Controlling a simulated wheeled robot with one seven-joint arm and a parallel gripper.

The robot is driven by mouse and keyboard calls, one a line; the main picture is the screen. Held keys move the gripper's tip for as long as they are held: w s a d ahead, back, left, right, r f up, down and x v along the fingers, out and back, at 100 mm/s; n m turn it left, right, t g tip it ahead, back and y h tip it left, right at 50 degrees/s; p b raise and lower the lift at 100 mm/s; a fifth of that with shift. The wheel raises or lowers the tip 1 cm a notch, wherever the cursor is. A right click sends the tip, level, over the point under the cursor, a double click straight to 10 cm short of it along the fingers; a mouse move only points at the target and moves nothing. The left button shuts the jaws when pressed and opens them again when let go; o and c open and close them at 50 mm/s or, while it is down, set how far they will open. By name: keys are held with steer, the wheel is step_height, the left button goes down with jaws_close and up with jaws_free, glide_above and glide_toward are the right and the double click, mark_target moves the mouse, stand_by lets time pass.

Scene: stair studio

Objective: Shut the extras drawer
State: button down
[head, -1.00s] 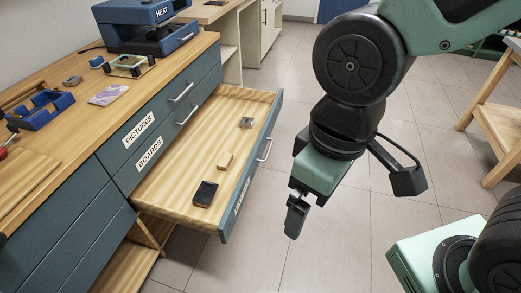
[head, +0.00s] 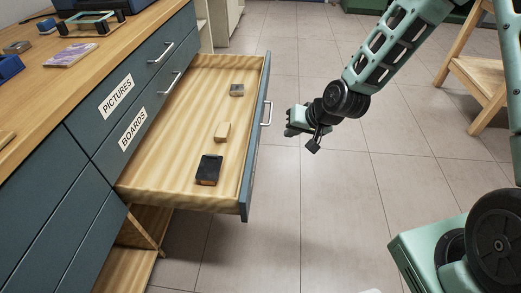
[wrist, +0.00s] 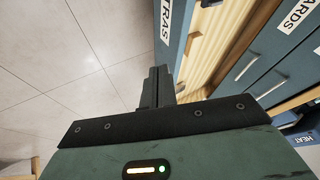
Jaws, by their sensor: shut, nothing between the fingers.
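The extras drawer (head: 185,190) is pulled far out below the drawers labelled PICTURES and BOARDS. Its front panel (head: 250,170) faces right and carries a silver handle (head: 267,113). A black item (head: 208,170), a small wooden block (head: 222,132) and a grey block (head: 237,90) lie inside. My gripper (head: 289,130) is just right of the drawer front, near the handle, with a small gap visible between them in the head view. In the wrist view my gripper (wrist: 157,75) is shut and empty, beside the front panel with its partly visible label (wrist: 167,22).
The workbench top (head: 80,75) at left holds a purple card (head: 70,53) and a framed stand (head: 92,22). The closed BOARDS drawer (head: 133,130) sits above. A wooden stool (head: 480,75) stands at right. The tiled floor (head: 340,220) before the drawer is clear.

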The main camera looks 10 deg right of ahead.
steer(key=a+r+b+x, duration=0.1)
steer(key=a+b+x, duration=0.1)
steer(key=x, duration=1)
steer(key=shift+w+a, duration=0.25)
steer(key=shift+w, duration=0.3)
steer(key=shift+a, duration=0.1)
